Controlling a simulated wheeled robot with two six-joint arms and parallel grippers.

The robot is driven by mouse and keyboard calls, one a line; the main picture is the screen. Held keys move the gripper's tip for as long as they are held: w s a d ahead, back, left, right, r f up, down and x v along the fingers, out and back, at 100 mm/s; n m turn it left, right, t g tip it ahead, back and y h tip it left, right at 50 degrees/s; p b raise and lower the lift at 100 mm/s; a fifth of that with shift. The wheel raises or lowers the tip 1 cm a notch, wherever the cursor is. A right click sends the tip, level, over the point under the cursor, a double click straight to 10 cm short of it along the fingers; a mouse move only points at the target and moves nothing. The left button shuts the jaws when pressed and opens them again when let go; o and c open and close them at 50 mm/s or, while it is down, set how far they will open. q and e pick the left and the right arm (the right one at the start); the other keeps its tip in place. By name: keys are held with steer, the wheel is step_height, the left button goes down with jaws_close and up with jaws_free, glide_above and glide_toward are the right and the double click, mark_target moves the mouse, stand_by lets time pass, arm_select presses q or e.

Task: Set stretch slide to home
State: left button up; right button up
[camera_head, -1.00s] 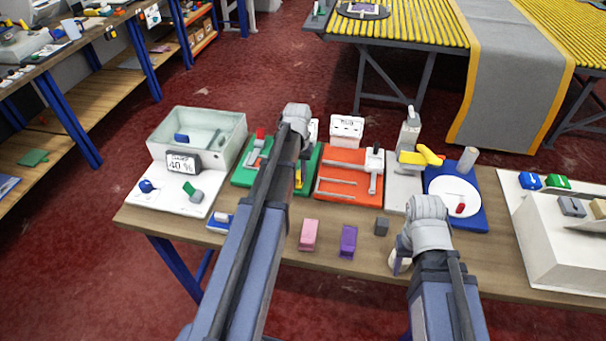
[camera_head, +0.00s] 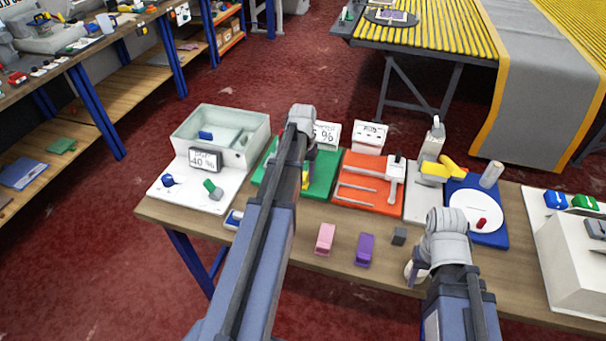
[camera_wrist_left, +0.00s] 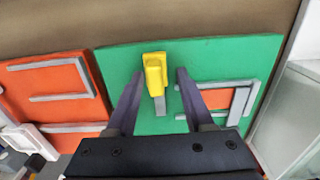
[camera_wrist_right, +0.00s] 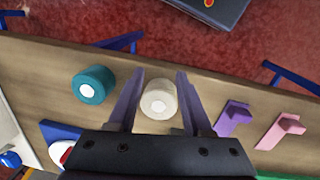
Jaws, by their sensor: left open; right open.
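A green board (camera_wrist_left: 222,62) on the table carries a yellow handle (camera_wrist_left: 155,68) on a short grey bar, seen in the left wrist view. Beside the handle is a grey frame with an orange field (camera_wrist_left: 222,98). My left gripper (camera_wrist_left: 158,75) is open, its fingers on either side of the yellow handle in that view; contact cannot be told. In the head view my left arm hides much of the green board (camera_head: 325,178). A partly covered sign with a % mark (camera_head: 327,134) stands behind it. My right gripper (camera_wrist_right: 160,74) is open near a white roll (camera_wrist_right: 159,99).
An orange board (camera_head: 372,172) with grey rails and a white slider stands right of the green board. A pale basin (camera_head: 258,132) stands left. Pink (camera_head: 325,239) and purple (camera_head: 365,249) blocks lie in front. A teal roll (camera_wrist_right: 94,84) is near my right gripper.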

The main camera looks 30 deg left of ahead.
mark_target(305, 176)
arm_select(q)
step_height(305, 176, up, 8)
steer(key=p, duration=0.8)
steer(key=shift+f, duration=0.1)
steer(key=shift+d, duration=0.4)
steer(key=s+d+m, duration=0.2)
steer(key=s+d, duration=0.3)
steer(key=d, duration=0.5)
steer(key=s+d+m, duration=0.2)
steer(key=s+d, duration=0.4)
steer(key=d, duration=0.4)
steer(key=s+d+m+y, duration=0.1)
steer(key=s+d, duration=0.4)
steer(key=d, duration=0.5)
steer(key=shift+s+d+m, duration=0.15)
steer(key=shift+m, duration=0.65)
